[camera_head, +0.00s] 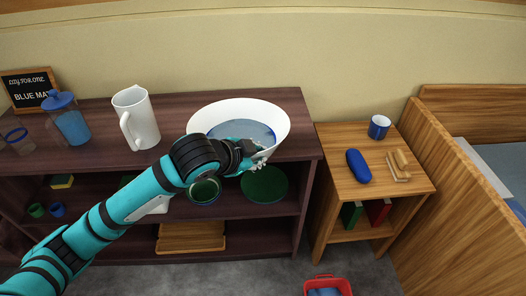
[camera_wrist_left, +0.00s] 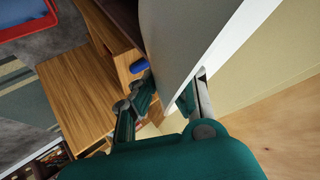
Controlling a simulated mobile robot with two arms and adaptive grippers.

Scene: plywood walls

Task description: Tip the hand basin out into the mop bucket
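The hand basin (camera_head: 278,121), wide and white with bluish water in it, stands on the dark shelf top. In the left wrist view its white wall (camera_wrist_left: 185,35) fills the upper middle. My left gripper (camera_head: 258,158) is at the basin's near side, low by the wall. In the left wrist view its fingers (camera_wrist_left: 168,100) lie on either side of the wall's lower end; whether they press on it I cannot tell. A red bucket (camera_head: 328,280) with something blue inside stands on the floor, cut off by the lower edge; its red rim shows in the left wrist view (camera_wrist_left: 52,8). My right gripper is out of view.
A white pitcher (camera_head: 138,118) and a blue-lidded jar (camera_head: 70,120) stand left of the basin. A wooden side table (camera_head: 340,188) to the right holds a blue mug (camera_head: 379,127) and a blue case (camera_head: 358,165). A bed's wooden end (camera_head: 430,160) stands farther right.

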